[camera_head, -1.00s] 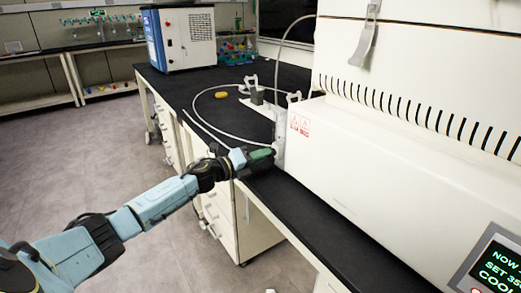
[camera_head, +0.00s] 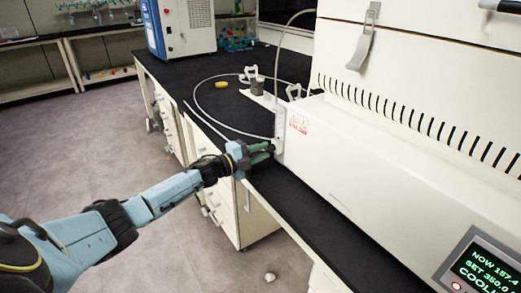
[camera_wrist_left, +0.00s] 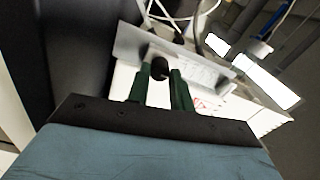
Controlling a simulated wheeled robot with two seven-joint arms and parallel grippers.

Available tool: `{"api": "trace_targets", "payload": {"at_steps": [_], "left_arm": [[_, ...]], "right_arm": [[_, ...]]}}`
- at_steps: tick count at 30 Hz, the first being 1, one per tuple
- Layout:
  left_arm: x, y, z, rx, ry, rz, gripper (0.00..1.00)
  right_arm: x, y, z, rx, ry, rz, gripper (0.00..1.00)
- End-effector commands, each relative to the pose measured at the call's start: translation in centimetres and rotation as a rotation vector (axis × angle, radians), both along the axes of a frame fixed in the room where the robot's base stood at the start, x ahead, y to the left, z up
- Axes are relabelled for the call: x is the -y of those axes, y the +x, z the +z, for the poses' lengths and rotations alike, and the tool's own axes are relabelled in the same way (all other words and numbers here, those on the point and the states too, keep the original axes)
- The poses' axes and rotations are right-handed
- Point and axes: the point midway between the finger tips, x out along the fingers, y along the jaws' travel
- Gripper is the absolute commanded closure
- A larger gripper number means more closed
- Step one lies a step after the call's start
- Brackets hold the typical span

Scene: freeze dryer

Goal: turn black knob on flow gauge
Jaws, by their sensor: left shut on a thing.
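The flow gauge (camera_head: 280,132) is a pale upright plate on the left end of the white machine, at the bench edge. It also shows in the left wrist view as a grey-white slab (camera_wrist_left: 130,42). The black knob (camera_wrist_left: 159,68) is on its lower part, between the green fingers of my left gripper (camera_wrist_left: 163,76). In the head view my left gripper (camera_head: 262,153) reaches the gauge's base, shut on the knob, which is mostly hidden there by the fingers. My right gripper is not in view.
The white freeze dryer (camera_head: 390,150) with a lit display (camera_head: 485,268) fills the right side. A black benchtop (camera_head: 190,85) holds a looped white tube, a yellow object (camera_head: 221,85) and a blue-white instrument (camera_head: 180,27). Open floor lies left of the drawers (camera_head: 240,215).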

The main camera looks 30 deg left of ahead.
Motion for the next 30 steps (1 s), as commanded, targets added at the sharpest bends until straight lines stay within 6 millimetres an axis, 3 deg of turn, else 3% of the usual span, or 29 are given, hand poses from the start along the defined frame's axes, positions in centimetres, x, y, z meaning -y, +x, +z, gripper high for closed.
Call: {"api": "trace_targets", "payload": {"at_steps": [17,18,22,30], "left_arm": [[0.02,-0.01,-0.04,-0.013,-0.032,0.000,1.00],[0.02,-0.01,-0.04,-0.013,-0.032,0.000,0.75],[0.02,-0.01,-0.04,-0.013,-0.032,0.000,0.58],[0.01,-0.02,-0.03,-0.013,-0.030,0.000,0.56]], "right_arm": [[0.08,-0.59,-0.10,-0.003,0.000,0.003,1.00],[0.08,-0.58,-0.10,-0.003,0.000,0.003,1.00],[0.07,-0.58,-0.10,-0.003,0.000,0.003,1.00],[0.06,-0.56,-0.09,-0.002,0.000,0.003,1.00]]}}
